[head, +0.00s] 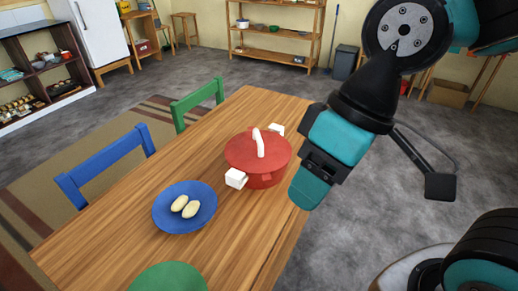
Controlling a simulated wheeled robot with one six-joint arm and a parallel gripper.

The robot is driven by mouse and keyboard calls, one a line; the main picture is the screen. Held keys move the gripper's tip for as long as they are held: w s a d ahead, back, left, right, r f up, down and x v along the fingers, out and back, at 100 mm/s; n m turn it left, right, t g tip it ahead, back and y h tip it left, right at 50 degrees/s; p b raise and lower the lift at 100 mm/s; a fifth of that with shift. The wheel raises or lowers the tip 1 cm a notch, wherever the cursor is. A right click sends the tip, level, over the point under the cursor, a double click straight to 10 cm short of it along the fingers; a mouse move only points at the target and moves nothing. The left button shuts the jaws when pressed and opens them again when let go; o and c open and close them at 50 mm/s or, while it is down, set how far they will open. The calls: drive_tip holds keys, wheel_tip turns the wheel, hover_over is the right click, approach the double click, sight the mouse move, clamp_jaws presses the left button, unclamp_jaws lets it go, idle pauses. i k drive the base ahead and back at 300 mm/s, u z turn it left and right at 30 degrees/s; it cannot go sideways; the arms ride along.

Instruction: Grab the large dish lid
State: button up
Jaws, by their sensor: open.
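The large dish lid (243,153) is red with a white arched handle (259,143) and sits on a red pot (264,181) with white side handles. The pot stands on the wooden table (130,205), near its right edge. My gripper (306,192) is just right of the pot and appears in front of the table edge. It is open and I see nothing held in it. Its far side and most of the gap between its fingers are hidden, and I cannot tell whether it touches the pot.
A blue plate (174,219) with two pale oval items (186,206) lies left of the pot. A green plate (168,278) is at the near edge of the picture. Blue (107,162) and green (197,101) chairs line the table's left side. Open grey floor lies to the right.

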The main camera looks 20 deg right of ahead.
sight(256, 151)
drive_tip(key=z, duration=1.7)
drive_tip(key=i, duration=1.3)
drive_tip(key=u, duration=3.1)
